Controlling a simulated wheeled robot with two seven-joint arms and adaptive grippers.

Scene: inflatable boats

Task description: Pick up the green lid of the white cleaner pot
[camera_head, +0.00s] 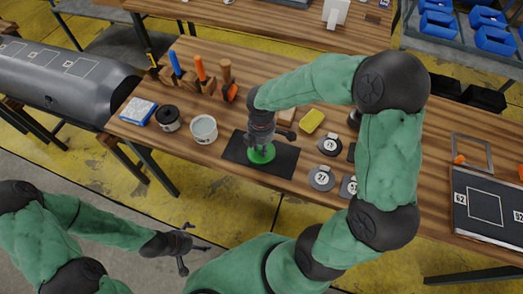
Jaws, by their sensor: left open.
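The green lid (261,154) is a round bright green disc over the black mat (284,162) at the middle of the bench. My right gripper (264,146) points down directly over it and hides part of its top. Whether its fingers touch or hold the lid cannot be told. A white round pot (204,130) with a pale top stands left of the mat. My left gripper (186,249) is open and empty, in front of the bench's near edge.
A dark round tin (168,118) and a blue-white box (138,111) stand further left. Handled tools in wooden blocks (200,80) stand behind. A yellow sponge (311,121) and grey numbered discs (322,178) lie right of the mat.

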